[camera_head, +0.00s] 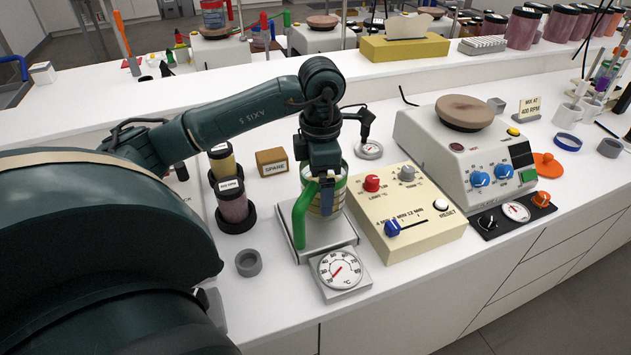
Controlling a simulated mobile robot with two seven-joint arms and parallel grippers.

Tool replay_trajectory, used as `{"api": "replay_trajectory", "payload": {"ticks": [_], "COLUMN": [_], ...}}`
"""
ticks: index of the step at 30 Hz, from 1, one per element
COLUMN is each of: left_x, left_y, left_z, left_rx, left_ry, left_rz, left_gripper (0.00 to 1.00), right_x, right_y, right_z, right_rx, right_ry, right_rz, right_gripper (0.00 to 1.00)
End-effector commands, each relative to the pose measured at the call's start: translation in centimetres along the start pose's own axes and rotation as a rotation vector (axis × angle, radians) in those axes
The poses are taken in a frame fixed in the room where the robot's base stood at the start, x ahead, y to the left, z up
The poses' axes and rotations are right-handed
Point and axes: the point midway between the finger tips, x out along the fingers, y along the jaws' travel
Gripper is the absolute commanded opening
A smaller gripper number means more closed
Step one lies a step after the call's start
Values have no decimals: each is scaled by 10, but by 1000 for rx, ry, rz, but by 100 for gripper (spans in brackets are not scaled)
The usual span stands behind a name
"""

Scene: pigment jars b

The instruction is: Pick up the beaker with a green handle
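The beaker (341,193) stands upright on a light square plate (318,250). It has clear walls, a green rim and a green handle (299,220) that projects toward the front left. My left gripper (327,208) points down at the beaker's near side, where the handle's top meets the wall. Its fingers overlap the beaker and hide part of it. I cannot tell whether they are closed on the handle or just around it. My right gripper is not in view.
A cream control box (405,225) with knobs stands close right of the beaker. A dial gauge (340,271) is in front. Labelled jars (233,200) and a box marked SPARE (271,162) stand left and behind. A grey ring (248,263) lies front left.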

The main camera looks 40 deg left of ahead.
Motion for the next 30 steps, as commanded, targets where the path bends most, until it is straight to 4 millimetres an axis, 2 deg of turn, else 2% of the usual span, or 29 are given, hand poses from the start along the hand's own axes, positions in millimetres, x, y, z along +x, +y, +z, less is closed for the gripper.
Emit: {"api": "replay_trajectory", "payload": {"ticks": [3, 11, 30], "left_x": [10, 12, 11], "left_y": [0, 0, 0], "left_z": [0, 0, 0], "left_rx": [0, 0, 0], "left_ry": [1, -1, -1], "left_rz": [-1, 0, 0], "left_gripper": [100, 98, 46], "right_x": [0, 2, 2], "right_y": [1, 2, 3], "right_z": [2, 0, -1], "right_rx": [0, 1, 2], "right_ry": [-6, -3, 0], "right_rz": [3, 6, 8], "right_gripper": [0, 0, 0]}}
